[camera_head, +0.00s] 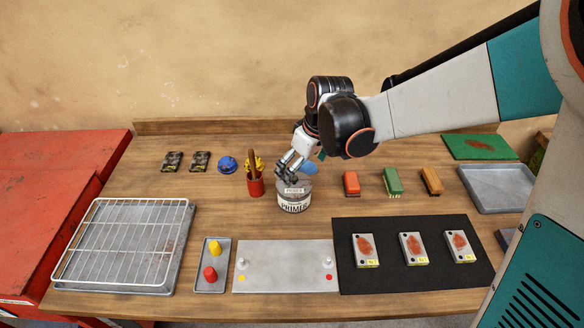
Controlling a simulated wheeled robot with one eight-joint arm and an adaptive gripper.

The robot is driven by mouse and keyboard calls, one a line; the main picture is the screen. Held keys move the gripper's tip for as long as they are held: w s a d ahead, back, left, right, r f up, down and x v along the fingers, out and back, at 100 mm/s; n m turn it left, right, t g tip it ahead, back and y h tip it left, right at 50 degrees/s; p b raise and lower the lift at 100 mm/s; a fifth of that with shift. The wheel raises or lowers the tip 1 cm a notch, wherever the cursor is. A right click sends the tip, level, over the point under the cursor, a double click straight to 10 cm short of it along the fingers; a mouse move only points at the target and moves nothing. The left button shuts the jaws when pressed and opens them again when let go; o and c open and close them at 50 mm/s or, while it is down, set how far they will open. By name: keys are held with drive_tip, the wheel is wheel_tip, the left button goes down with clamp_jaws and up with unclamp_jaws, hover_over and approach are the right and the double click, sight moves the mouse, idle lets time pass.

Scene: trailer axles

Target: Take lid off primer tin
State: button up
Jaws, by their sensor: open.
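The primer tin (293,207) stands upright on the wooden bench near the middle, with "PRIMER" on its front label. Its lid (294,189) is on top and carries a small label; my gripper partly hides its back. My gripper (286,177) is open and points down just above the lid, with its fingers near the lid's back left part. I cannot tell whether the fingers touch the lid.
A red pot (256,187) with a brown handle stands close left of the tin. Orange (351,183), green (392,181) and brown (431,181) brushes or blocks stand to the right. In front are a metal plate (285,265), a small tray (211,286) and a black mat (410,280).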

sight(296, 179)
drive_tip(key=b+x, duration=0.2)
drive_tip(key=x, duration=0.3)
drive_tip(key=shift+a+f, duration=0.2)
drive_tip(key=shift+f, duration=0.1)
drive_tip(key=c, duration=1.2)
drive_tip(key=shift+s, duration=0.1)
drive_tip(key=shift+c, duration=1.3)
